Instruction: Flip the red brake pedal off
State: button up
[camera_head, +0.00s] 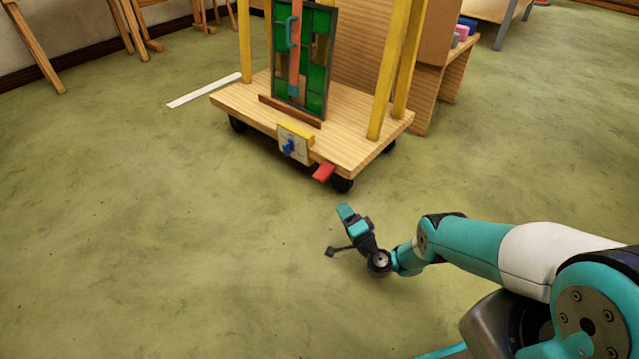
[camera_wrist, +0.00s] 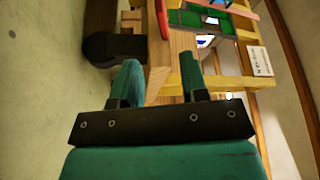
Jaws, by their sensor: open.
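The red brake pedal (camera_head: 324,172) sticks out from the front edge of the wooden cart (camera_head: 352,140), low and near the front wheel.
A box with a blue knob (camera_head: 288,146) is on the cart's front, left of the pedal. A green leaded panel (camera_head: 303,60) stands on the cart between yellow posts (camera_head: 388,70). Black wheels (camera_head: 342,185) are under the cart.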

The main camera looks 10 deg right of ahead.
aim_at(324, 183)
jog(key=b+x, duration=0.5)
jog(key=x, duration=0.2)
jog(key=b+x, duration=0.6)
jog(key=x, duration=0.1)
jog(key=shift+a+f, duration=0.2)
jog(key=shift+a, duration=0.05)
jog(key=shift+w+a+r+b, duration=0.1)
jog(key=shift+w+r+b, duration=0.1)
jog(key=shift+w, duration=0.25)
jog(key=shift+w+a+r+b, duration=0.1)
jog(key=shift+w+r+b, duration=0.05)
jog(key=shift+w, duration=0.3)
jog(key=shift+d, duration=0.1)
grip_shut()
